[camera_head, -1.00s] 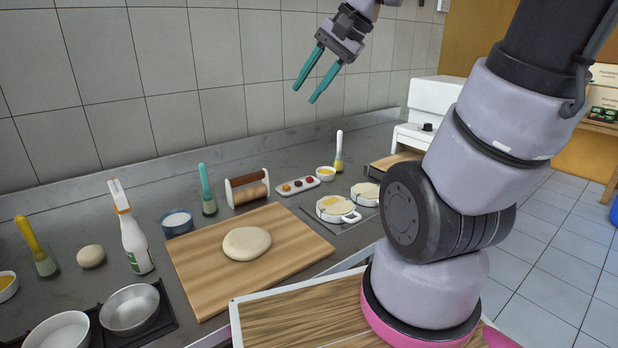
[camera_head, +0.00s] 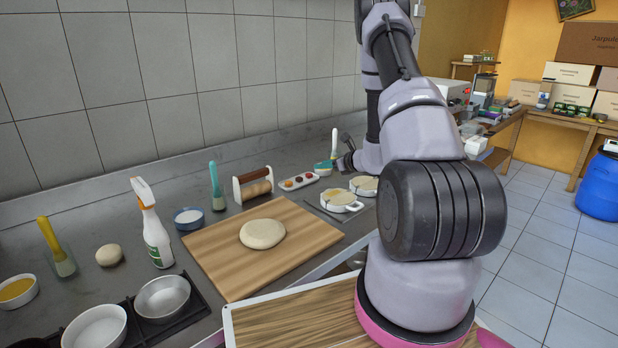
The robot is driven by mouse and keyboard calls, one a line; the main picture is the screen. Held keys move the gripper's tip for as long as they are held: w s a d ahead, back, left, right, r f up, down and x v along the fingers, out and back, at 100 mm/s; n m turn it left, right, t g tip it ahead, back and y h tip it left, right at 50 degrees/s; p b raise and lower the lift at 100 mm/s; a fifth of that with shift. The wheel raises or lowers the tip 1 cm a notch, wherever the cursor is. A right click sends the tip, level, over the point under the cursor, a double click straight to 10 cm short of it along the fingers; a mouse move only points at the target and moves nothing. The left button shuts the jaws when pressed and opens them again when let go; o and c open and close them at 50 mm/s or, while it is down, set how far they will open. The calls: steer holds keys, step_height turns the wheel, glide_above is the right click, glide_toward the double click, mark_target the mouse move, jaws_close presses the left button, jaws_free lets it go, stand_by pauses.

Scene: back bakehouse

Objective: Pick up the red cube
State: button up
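I cannot make out a red cube in this view. My gripper (camera_head: 324,167) is low over the back of the counter, right of this tray.
A wooden board (camera_head: 222,268) with dough (camera_head: 262,234) lies mid-counter. A blue barrel (camera_head: 599,187) stands far right.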

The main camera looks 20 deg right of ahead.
steer(key=d+f, duration=0.1)
steer(key=d+f+m+h, duration=0.1)
steer(key=f, duration=0.1)
steer(key=shift+w+f, duration=0.1)
glide_toward(311, 174)
steer(key=x, duration=0.2)
steer(key=shift+w+a, duration=0.2)
steer(key=shift+w, duration=0.1)
steer(key=shift+f+x, duration=0.2)
steer(key=shift+x, duration=2.7)
steer(key=shift+s, duration=0.1)
jaws_close()
